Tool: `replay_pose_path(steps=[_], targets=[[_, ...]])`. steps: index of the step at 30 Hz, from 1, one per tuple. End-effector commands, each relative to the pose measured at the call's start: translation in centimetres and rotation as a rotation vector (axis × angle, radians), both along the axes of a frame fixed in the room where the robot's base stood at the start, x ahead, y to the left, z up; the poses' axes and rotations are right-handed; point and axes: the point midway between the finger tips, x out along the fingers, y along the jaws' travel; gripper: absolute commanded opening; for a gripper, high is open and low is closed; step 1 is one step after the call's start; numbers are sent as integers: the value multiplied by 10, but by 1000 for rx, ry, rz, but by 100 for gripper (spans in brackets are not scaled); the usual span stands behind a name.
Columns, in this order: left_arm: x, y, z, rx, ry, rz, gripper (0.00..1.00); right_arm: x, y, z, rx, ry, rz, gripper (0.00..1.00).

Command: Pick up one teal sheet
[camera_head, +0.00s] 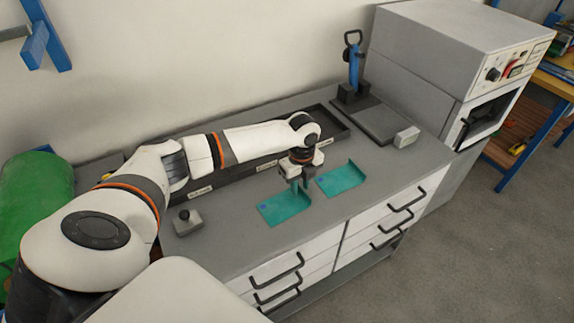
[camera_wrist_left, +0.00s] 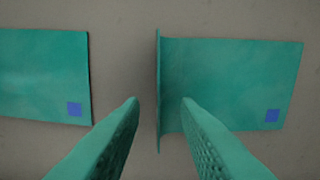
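Two teal sheets lie on the grey worktop. The nearer-left sheet (camera_head: 284,209) has a blue square and an upturned edge on its right; in the left wrist view this sheet (camera_wrist_left: 225,80) is on the right. The other sheet (camera_head: 341,178) lies to its right, and shows at the left of the left wrist view (camera_wrist_left: 40,70). My left gripper (camera_head: 299,184) points down at the upturned edge. Its fingers (camera_wrist_left: 160,101) are apart, with that edge appearing between the tips; I cannot tell whether they touch it. My right gripper is out of view.
A dark tray (camera_head: 335,123) runs along the back of the worktop (camera_head: 230,250). A small block with a black knob (camera_head: 186,221) sits at the left.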

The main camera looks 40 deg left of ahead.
Motion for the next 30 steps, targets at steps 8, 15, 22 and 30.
replay_pose_path(steps=[8, 15, 22, 30], targets=[[0, 0, 0, 0, 0, 0, 0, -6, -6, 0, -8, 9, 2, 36], [0, 0, 1, 0, 0, 0, 0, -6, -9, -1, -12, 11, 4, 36], [1, 0, 12, -1, -3, 1, 0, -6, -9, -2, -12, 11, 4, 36], [1, 0, 64, -2, -5, 0, 0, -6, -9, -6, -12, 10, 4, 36]])
